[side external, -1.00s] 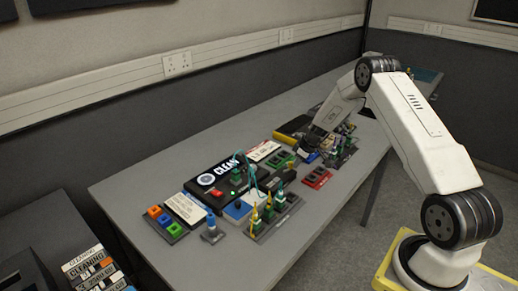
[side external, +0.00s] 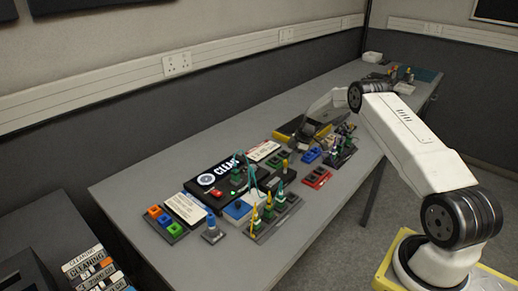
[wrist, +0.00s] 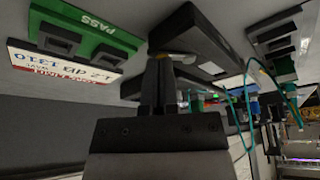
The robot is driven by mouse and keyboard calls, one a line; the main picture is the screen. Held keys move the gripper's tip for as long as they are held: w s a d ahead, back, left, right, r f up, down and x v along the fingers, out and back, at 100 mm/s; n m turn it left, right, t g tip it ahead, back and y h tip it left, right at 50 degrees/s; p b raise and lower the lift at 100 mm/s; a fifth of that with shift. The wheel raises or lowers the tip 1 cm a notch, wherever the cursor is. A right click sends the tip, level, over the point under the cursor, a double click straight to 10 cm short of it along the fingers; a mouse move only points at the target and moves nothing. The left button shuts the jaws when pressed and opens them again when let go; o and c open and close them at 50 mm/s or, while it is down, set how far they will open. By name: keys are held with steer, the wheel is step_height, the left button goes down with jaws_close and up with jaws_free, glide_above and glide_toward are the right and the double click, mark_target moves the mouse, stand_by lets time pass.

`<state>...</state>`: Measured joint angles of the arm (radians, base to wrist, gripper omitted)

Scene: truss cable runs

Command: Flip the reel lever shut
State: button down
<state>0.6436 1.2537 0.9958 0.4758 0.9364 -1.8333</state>
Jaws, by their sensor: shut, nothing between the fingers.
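My gripper (wrist: 173,80) is shut and empty in the wrist view. In the side external view my gripper (side external: 314,133) is low over the far middle of the table, beside a black unit with a yellow edge (side external: 285,137). I cannot make out the lever there.
A green PASS panel (wrist: 85,38) and a white label card (wrist: 60,66) show left in the wrist view. A teal cable (wrist: 247,100) hangs at right. The CLEAN unit (side external: 208,181), red block (side external: 316,178) and connector stands (side external: 270,220) crowd the table nearer. The table's near-left part is bare.

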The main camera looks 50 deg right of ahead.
steer(key=shift+w+a, duration=0.1)
steer(key=shift+a, duration=0.1)
stand_by(0.3)
steer(key=shift+a, duration=0.65)
steer(key=shift+w+a, duration=0.1)
steer(key=shift+a, duration=0.05)
steer(key=d, duration=0.1)
steer(key=s+d, duration=0.1)
steer(key=d, duration=0.1)
steer(key=s+d, duration=0.1)
steer(key=shift+d+r, duration=0.3)
steer(key=shift+r, duration=0.05)
steer(key=v, duration=0.9)
steer(key=shift+w+d, duration=0.2)
steer(key=shift+a+r, duration=0.1)
steer(key=shift+r, duration=0.1)
